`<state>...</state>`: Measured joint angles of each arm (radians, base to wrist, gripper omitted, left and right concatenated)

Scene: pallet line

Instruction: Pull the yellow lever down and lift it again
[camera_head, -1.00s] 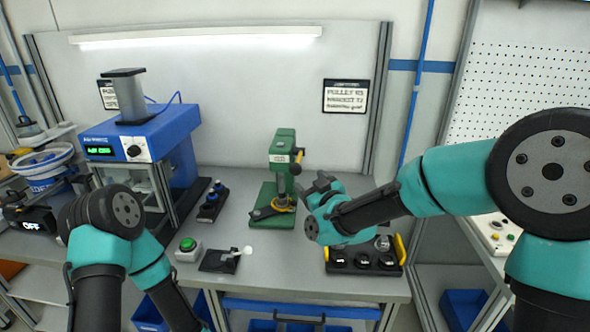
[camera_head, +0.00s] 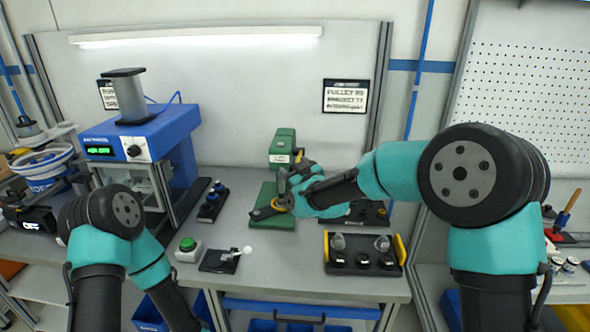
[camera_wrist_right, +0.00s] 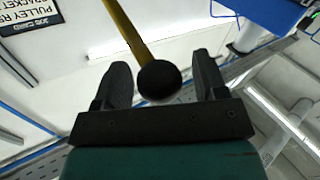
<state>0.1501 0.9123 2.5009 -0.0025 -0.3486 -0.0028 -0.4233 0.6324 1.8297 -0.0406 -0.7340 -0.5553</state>
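The green press (camera_head: 283,142) stands at the back middle of the bench. Its yellow lever (camera_head: 299,155) is mostly hidden behind my right gripper in the head view. In the right wrist view the lever (camera_wrist_right: 127,27) is a yellow rod ending in a black ball knob (camera_wrist_right: 158,82). My right gripper (camera_head: 284,183) is in front of the press. In the right wrist view its open fingers (camera_wrist_right: 163,78) stand either side of the knob, with a small gap on both sides. My left gripper is out of view; only my left arm shows.
A fixture with yellow handles (camera_head: 364,258) stands at the front right of the bench. A green button box (camera_head: 188,250) and a small black plate (camera_head: 220,261) are at the front left. A blue machine (camera_head: 140,135) stands at the back left.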

